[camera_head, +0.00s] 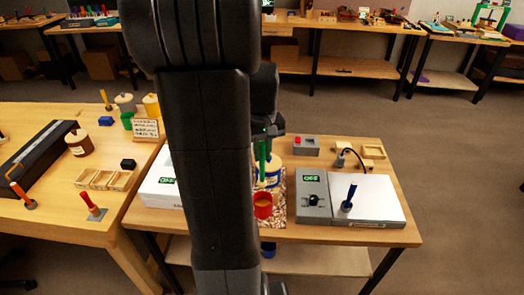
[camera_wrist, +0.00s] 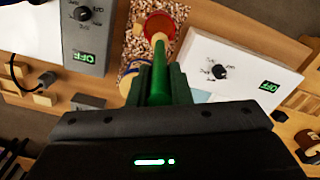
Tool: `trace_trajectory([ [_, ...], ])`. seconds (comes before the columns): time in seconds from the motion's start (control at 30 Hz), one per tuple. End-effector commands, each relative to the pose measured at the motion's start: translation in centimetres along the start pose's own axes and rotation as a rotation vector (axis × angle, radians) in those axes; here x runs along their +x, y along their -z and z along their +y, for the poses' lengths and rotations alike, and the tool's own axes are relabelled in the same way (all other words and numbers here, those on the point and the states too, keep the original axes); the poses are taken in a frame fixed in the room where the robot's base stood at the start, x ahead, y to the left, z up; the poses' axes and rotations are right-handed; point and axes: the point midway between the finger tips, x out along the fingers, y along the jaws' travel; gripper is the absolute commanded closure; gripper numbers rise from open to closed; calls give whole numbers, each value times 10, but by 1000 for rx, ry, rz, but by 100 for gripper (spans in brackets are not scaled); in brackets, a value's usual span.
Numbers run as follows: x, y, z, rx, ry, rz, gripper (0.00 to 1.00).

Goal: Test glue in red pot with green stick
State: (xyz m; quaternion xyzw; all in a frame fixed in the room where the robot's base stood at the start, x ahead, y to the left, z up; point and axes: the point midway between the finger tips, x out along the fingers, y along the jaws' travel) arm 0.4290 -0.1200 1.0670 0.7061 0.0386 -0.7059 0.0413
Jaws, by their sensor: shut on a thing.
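My gripper (camera_wrist: 159,78) is shut on the green stick (camera_wrist: 158,60) in the wrist view. The stick points away from the gripper, and its pale tip overlaps the near side of the red pot (camera_wrist: 153,27). In the head view the green stick (camera_head: 263,158) hangs upright below my gripper (camera_head: 266,137), above the red pot (camera_head: 263,211). The pot holds orange-brown glue and stands on a speckled mat (camera_head: 279,211). I cannot tell whether the tip is inside the pot. My arm hides part of this area.
A cream jar with a blue label (camera_head: 273,166) stands just behind the pot. A white box (camera_head: 160,190) is at the left.

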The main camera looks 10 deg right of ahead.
Motion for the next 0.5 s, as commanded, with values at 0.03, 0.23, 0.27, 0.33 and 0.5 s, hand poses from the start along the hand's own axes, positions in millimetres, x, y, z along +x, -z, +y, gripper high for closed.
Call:
trace_trajectory([
  [0.03, 1, 0, 0, 1, 0, 0, 100],
  [0.23, 12, 0, 0, 0, 0, 0, 100],
  [0.27, 15, 0, 0, 0, 0, 0, 100],
  [0.33, 22, 0, 0, 0, 0, 0, 100],
  [0.5, 42, 0, 0, 0, 0, 0, 100],
])
